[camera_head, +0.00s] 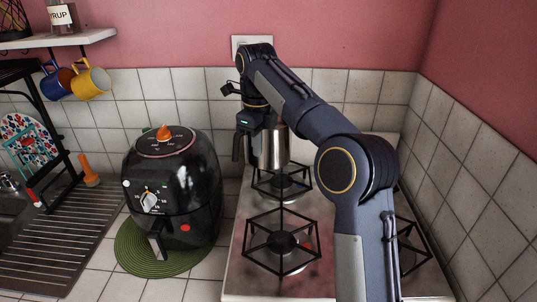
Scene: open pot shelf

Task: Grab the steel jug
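The steel jug (270,150) stands upright at the back left burner of the stove, with its dark handle on its left side. My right arm reaches over the stove from the lower right. My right gripper (250,128) points down at the jug's upper left, by the rim and handle. The gripper and wrist cover part of the jug's top. The fingertips are too small and dark to tell whether they are open or touching the jug. My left gripper is not in view.
A black air fryer (172,190) stands on a green mat (130,258) left of the stove (235,270). Burner grates (282,242) rise from the stove top. Mugs (90,80) hang under a shelf (75,38) at the upper left. Tiled walls close the back and right.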

